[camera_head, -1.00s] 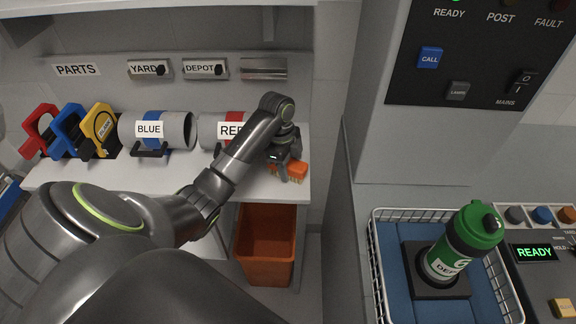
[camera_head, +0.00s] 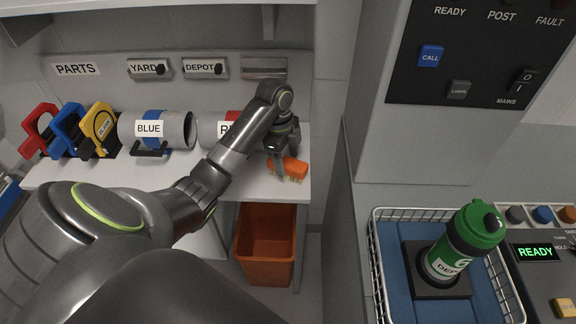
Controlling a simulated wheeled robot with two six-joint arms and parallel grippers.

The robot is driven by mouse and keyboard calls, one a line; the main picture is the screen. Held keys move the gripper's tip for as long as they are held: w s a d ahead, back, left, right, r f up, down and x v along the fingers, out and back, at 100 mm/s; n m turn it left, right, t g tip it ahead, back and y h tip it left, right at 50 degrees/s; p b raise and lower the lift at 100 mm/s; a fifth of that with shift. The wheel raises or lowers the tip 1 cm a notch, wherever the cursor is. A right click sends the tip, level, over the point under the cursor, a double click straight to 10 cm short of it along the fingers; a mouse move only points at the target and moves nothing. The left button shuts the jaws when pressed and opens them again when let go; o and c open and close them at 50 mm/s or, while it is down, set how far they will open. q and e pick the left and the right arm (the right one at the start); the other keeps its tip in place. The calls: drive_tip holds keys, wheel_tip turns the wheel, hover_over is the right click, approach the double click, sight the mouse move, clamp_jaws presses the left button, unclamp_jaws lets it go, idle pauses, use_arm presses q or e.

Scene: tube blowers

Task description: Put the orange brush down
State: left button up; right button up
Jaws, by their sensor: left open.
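The orange brush (camera_head: 294,167) lies on the right end of the white shelf, near its front edge, with pale bristles showing along its lower side. My left gripper (camera_head: 281,168) is open at the brush's left part, with a finger in front of it; part of the brush is hidden behind the finger. I cannot tell if the fingers touch it. My right gripper is not in view.
Blue (camera_head: 149,129) and red-marked tubes (camera_head: 208,131) lie on the shelf beside my arm. Red, blue and yellow handled parts (camera_head: 100,126) stand at the left. An orange bin (camera_head: 265,262) stands below the shelf. A wire basket (camera_head: 376,275) holds a green-capped canister (camera_head: 462,243) at right.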

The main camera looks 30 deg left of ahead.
use_arm(q)
drive_tip(key=r+p, duration=0.1)
drive_tip(key=r, duration=0.1)
drive_tip(key=r+p, duration=0.2)
drive_tip(key=a+r+p, duration=0.1)
drive_tip(key=r+p, duration=0.1)
drive_tip(key=r, duration=0.1)
drive_tip(key=shift+s+r, duration=0.1)
drive_tip(key=shift+a+r+p, duration=0.2)
drive_tip(key=shift+r+p, duration=0.55)
drive_tip(key=shift+r, duration=0.1)
